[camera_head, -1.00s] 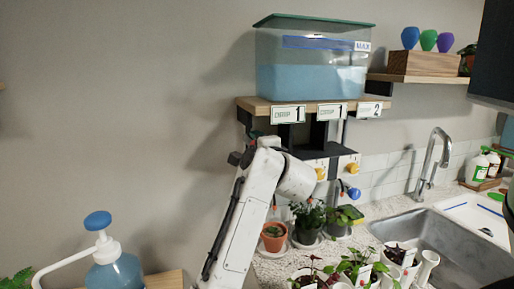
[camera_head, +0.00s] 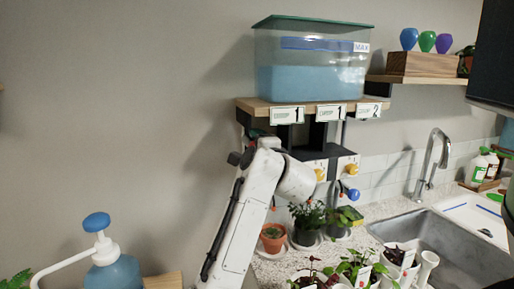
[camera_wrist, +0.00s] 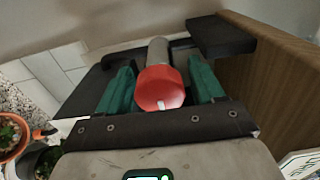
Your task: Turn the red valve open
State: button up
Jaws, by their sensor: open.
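The red valve (camera_wrist: 160,88) shows in the wrist view as a round red knob with a white mark low on its face, at the end of a grey pipe. My gripper (camera_wrist: 161,90) is open, with one green finger on each side of the red knob. Small gaps seem to show between fingers and knob; whether either touches is hard to tell. In the head view my white arm hides the red valve and my gripper, below the shelf (camera_head: 258,110).
A water tank (camera_head: 312,80) stands on the shelf. Yellow (camera_head: 352,169) and blue (camera_head: 354,195) knobs sit to the right. Below are a terracotta pot (camera_head: 273,240), other potted plants and a sink (camera_head: 450,245). A wooden board (camera_wrist: 275,75) is close at right in the wrist view.

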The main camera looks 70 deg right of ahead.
jog(key=shift+a, duration=0.1)
jog(key=b+v, duration=0.5)
jog(key=v, duration=0.5)
jog(key=shift+s+a, duration=0.15)
jog(key=shift+s, duration=0.15)
dwell(0.4)
